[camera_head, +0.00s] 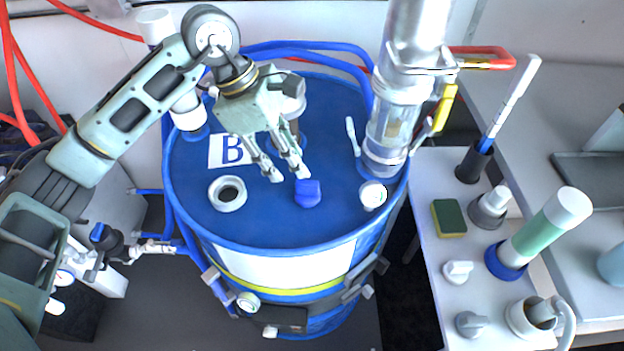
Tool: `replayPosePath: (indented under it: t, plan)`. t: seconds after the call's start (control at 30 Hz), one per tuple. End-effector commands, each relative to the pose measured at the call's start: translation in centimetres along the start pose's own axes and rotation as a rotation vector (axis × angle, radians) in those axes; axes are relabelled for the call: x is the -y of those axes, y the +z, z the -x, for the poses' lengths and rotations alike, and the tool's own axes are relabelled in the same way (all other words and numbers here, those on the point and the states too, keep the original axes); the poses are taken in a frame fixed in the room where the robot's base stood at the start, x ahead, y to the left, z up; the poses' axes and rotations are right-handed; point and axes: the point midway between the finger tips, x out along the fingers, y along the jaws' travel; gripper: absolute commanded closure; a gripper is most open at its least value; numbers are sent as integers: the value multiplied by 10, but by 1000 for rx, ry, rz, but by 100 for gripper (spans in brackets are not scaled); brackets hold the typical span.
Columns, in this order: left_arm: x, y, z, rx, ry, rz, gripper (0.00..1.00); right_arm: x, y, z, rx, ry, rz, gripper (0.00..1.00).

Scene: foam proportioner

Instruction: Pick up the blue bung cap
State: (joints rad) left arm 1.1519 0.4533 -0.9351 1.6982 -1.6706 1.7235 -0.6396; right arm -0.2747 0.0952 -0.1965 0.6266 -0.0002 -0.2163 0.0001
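The blue bung cap (308,193) sits on the blue top of the drum (265,228), right of the middle near the front. My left gripper (289,176) is above the drum top, just behind and to the left of the cap. Its fingers point down toward the front, with a small gap between the tips and nothing visible between them. It looks apart from the cap. An open white-rimmed bung hole (228,193) lies to the left of the cap. My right gripper is not in view.
A clear and metal pump column (392,130) with a yellow-handled valve stands at the drum's right. A white fitting (373,195) is on the rim. Blue hoses curve behind. A white side table (424,170) holds a sponge (449,218), a green-white cylinder (545,228) and several small fittings.

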Motion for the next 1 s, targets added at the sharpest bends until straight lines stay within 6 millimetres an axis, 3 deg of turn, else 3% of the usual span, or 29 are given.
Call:
replayPosePath:
  t: [0.13, 0.27, 0.5, 0.77, 1.0]
  plan:
    - [1, 2, -16, 2, -4, 1, 66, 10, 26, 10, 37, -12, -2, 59]
    - [0, 5, -32, 3, -6, -1, 66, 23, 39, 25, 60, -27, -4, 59]
    - [-1, 5, -64, 3, -3, -1, 66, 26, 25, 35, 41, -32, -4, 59]
    - [-2, 4, -68, 2, 0, -1, 66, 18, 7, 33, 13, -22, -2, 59]
    - [-2, 4, -68, 2, 0, -1, 86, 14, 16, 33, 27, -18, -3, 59]
